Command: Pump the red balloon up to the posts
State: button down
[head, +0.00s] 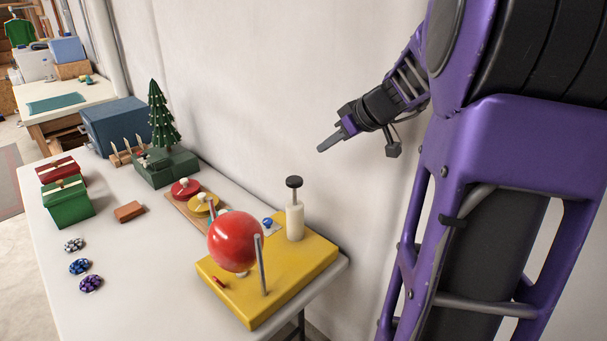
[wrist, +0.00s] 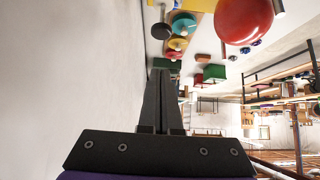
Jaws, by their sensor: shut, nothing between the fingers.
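The red balloon (head: 235,241) sits on a yellow base (head: 230,294) at the near end of the table. A grey post (head: 260,265) stands close in front of it, and a second post (head: 212,211) shows partly at its far side. A white pump cylinder (head: 295,221) with a black knob (head: 294,182) on top stands upright at the back of the base. My gripper (head: 322,149) is shut and empty, in the air above and to the right of the pump. In the wrist view the closed fingers (wrist: 160,85) point down the table, with the balloon (wrist: 243,18) at upper right.
The white table (head: 145,270) also bears red and yellow knobbed discs (head: 185,188), a green tree (head: 160,118), a blue box (head: 117,125), red and green boxes (head: 68,202), a brown block (head: 129,211) and small patterned discs (head: 80,266). A wall (head: 270,90) runs close behind the table.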

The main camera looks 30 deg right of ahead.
send_near(296, 180)
jog(key=w+a, duration=0.1)
jog(key=w, duration=0.2)
jog(key=f, duration=0.3)
jog(key=shift+w+a, duration=0.2)
jog(key=shift+w, duration=0.1)
jog(key=shift+f, duration=0.55)
jog(key=shift+w, duration=0.1)
